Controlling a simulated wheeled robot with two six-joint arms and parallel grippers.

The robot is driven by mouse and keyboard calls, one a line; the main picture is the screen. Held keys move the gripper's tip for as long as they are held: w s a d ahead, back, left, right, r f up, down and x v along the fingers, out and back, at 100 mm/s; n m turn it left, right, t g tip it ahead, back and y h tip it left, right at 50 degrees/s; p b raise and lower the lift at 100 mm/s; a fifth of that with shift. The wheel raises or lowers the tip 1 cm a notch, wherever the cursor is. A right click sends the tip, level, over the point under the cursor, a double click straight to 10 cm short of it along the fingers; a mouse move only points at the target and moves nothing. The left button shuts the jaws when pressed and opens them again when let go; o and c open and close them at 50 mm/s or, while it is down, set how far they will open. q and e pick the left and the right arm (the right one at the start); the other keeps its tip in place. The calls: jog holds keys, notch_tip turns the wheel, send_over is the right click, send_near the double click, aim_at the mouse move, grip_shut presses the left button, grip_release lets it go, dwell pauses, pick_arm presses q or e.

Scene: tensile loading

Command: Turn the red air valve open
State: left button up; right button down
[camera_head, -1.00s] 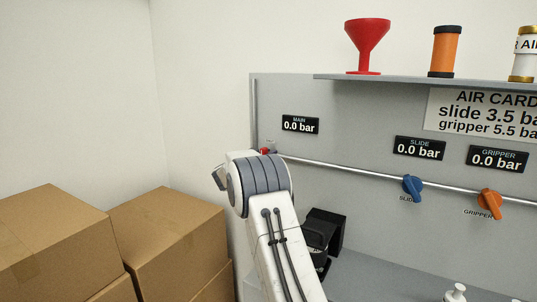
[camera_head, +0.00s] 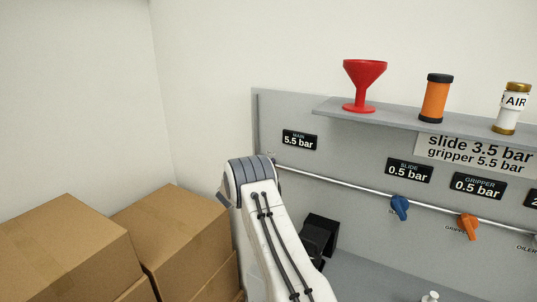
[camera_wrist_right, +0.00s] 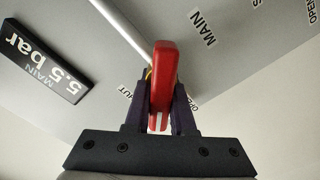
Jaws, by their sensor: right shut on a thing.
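The red valve handle (camera_wrist_right: 164,72) shows in the right wrist view as a long red lever. My right gripper (camera_wrist_right: 160,92) is shut on it, with one dark finger on each side. A label reading MAIN is beside it; labels with SHUT and OPEN are partly hidden or cut off. In the head view my right arm hides the handle and the gripper at the pipe's left end. The MAIN display (camera_head: 300,139) reads 5.5 bar, and also shows in the wrist view (camera_wrist_right: 43,62). My left gripper is not in view.
The thin pipe (camera_head: 340,181) runs right to a blue SLIDE knob (camera_head: 400,207) and an orange GRIPPER knob (camera_head: 468,226). The shelf (camera_head: 385,119) above carries a red funnel (camera_head: 363,85). Cardboard boxes (camera_head: 60,245) stand close on the left. A black bracket (camera_head: 318,236) is right of my arm.

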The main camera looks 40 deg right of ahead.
jog(key=shift+w+a+f+n+p, duration=0.15)
jog(key=shift+n+p, duration=0.6)
jog(key=shift+n, duration=0.8)
jog(key=shift+w+f+n+p, duration=0.15)
jog(key=shift+n+p, duration=0.6)
jog(key=shift+n, duration=0.75)
jog(key=shift+a+f+n+p, duration=0.15)
jog(key=shift+n+p, duration=0.6)
jog(key=shift+n, duration=0.8)
jog(key=c, duration=0.8)
grip_release()
jog(key=shift+o, duration=0.2)
jog(key=b+v, duration=0.2)
jog(key=v, duration=0.8)
jog(key=shift+s, duration=0.2)
